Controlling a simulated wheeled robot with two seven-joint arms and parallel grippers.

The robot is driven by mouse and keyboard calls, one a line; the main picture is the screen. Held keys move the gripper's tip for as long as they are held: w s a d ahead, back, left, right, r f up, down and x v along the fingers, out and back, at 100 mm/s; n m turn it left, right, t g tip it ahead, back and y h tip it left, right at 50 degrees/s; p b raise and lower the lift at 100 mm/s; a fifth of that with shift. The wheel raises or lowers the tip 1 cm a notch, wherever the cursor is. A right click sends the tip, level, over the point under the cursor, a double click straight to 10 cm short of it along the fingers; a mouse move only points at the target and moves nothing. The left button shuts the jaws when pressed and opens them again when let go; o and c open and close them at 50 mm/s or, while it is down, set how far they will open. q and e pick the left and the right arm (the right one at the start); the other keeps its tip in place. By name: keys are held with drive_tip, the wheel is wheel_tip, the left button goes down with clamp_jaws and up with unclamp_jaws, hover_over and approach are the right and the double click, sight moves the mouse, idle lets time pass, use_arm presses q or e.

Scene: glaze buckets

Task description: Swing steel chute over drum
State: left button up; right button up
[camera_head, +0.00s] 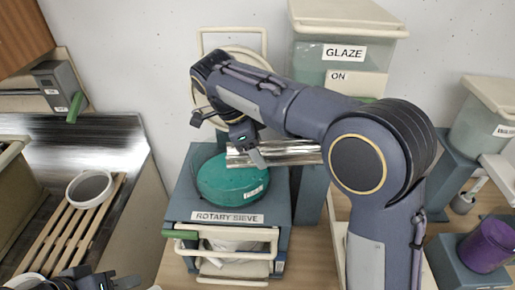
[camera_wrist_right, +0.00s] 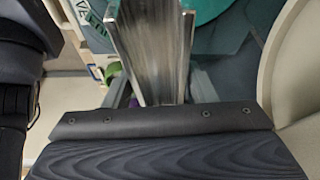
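The steel chute (camera_head: 290,153) is a shiny trough lying level, its left end over the right part of the green drum (camera_head: 228,182). In the right wrist view the chute (camera_wrist_right: 155,45) runs away from the gripper's dark edge, with part of the green drum (camera_wrist_right: 207,8) behind it. My right gripper (camera_head: 250,152) is at the chute's left end, a finger in front of it; whether it grips the chute is unclear. My right arm hides the chute's right end. My left gripper (camera_head: 103,282) is low at the left, partly cut off by the frame.
The drum sits on the rotary sieve (camera_head: 214,217), with a cream frame and green handle in front. A glaze bucket (camera_head: 318,55) stands behind. A sink with a wooden rack (camera_head: 72,228) is at left; a purple cylinder (camera_head: 487,246) is at right.

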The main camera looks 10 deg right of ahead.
drive_tip(key=o, duration=0.3)
drive_tip(key=v, duration=0.7)
drive_tip(key=shift+a+r, duration=0.15)
drive_tip(key=shift+r, duration=0.2)
